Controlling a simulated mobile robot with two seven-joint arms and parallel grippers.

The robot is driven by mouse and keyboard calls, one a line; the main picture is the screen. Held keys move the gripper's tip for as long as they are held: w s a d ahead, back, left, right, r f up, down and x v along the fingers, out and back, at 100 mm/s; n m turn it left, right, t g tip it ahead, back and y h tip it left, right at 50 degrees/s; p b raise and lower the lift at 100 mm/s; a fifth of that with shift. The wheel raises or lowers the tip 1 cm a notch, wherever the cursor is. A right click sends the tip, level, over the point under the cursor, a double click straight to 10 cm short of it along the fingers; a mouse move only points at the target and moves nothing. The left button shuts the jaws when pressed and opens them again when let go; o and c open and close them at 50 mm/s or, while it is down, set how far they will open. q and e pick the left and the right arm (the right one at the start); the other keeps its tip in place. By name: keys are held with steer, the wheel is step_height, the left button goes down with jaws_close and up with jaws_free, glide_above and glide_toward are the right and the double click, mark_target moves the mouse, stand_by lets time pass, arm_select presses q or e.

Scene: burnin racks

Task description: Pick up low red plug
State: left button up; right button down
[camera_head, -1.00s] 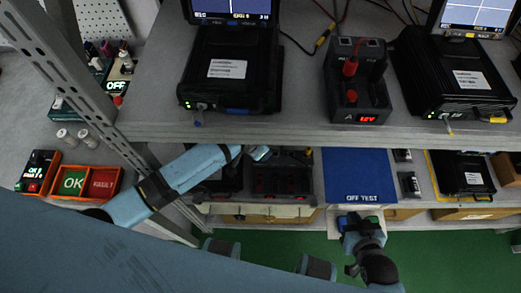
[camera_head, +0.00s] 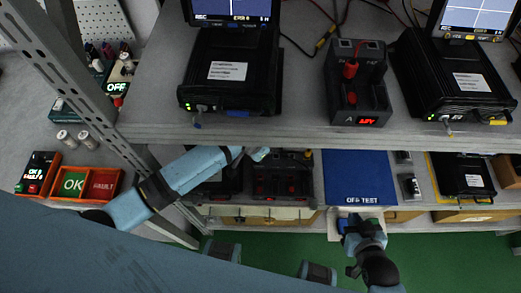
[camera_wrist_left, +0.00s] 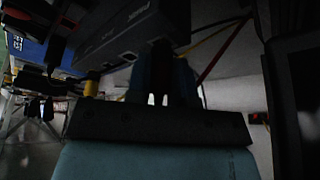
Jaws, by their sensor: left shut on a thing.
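In the left wrist view my left gripper (camera_wrist_left: 158,98) is shut on a small, dark, reddish plug (camera_wrist_left: 161,55) at the face of a black unit (camera_wrist_left: 115,40). The picture is too dark to tell how far the plug sits in it. In the head view my left arm reaches under the upper shelf, and its gripper (camera_head: 260,154) is partly hidden by the shelf edge near a low black unit (camera_head: 283,176) with red parts. My right gripper (camera_head: 352,226) is low, in front of the blue OFF TEST mat (camera_head: 360,176); its fingers are unclear.
The upper shelf (camera_head: 300,132) overhangs the left gripper. It bears two black testers with screens and a black supply (camera_head: 357,90) with a red plug (camera_head: 350,70) on top. A metal rack post (camera_head: 85,90) stands beside my left arm. OK and FAULT bins (camera_head: 88,183) are left.

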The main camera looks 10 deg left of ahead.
arm_select(q)
step_height(320, 180, up, 2)
steer(key=shift+r, duration=0.25)
steer(key=s+a, duration=0.3)
steer(key=s, duration=0.1)
steer(key=s+a, duration=0.4)
steer(key=s, duration=0.1)
steer(key=s+a, duration=0.4)
steer(key=s, duration=0.1)
steer(key=shift+s+r, duration=0.1)
